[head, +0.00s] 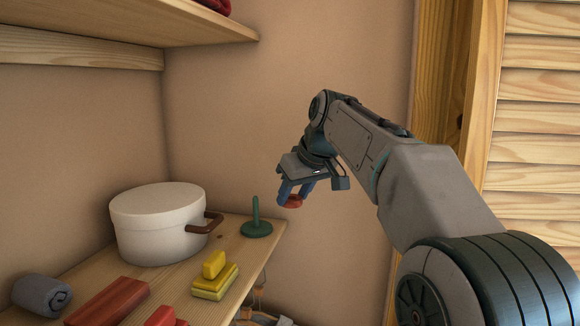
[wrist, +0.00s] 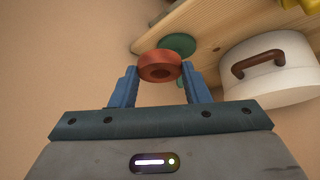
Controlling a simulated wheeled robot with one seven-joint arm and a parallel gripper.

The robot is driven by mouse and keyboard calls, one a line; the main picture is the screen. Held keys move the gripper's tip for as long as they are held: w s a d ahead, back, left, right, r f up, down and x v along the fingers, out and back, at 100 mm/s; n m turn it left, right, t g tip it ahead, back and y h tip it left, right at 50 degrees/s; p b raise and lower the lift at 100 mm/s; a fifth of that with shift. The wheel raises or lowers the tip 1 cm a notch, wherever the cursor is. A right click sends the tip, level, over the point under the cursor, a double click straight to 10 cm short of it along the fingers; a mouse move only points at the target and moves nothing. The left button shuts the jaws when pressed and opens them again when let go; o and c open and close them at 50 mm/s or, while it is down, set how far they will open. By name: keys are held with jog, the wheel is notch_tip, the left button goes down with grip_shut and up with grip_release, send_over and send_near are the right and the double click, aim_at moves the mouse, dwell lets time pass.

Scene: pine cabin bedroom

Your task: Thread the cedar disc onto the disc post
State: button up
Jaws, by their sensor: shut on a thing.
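The cedar disc (head: 291,201) is a small red-brown ring with a centre hole. My gripper (head: 297,190) is shut on it, with a blue finger on either side. In the wrist view the disc (wrist: 160,67) sits between the fingertips of my gripper (wrist: 160,75), its hole partly visible. The disc post (head: 256,213) is a green upright peg on a round green base, near the right end of the wooden shelf. The disc is held to the right of the post, apart from it in the head view. In the wrist view the green base (wrist: 177,44) shows beyond the disc; the peg is mostly hidden.
A white pot (head: 161,226) with a brown handle stands left of the post on the shelf (head: 195,282). Yellow blocks (head: 214,280), red blocks (head: 108,303) and a rolled grey cloth (head: 42,294) lie in front. An upper shelf (head: 130,22) overhangs at the left.

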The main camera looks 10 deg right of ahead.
notch_tip(320, 180, up, 2)
jog(key=p, duration=0.5)
send_over(257, 199)
jog(key=shift+f, duration=0.7)
jog(key=shift+s+f+b, duration=0.15)
jog(key=shift+f+b, duration=0.65)
jog(key=shift+f, duration=0.25)
jog(key=shift+s+f+b, duration=0.1)
jog(key=shift+f+b, duration=0.65)
jog(key=shift+f, duration=0.3)
jog(key=o, duration=1)
jog(key=shift+d, duration=0.1)
jog(key=v, duration=1.3)
jog(key=shift+s+d+r, duration=0.1)
jog(key=shift+d+r, duration=0.15)
jog(key=shift+r, duration=0.05)
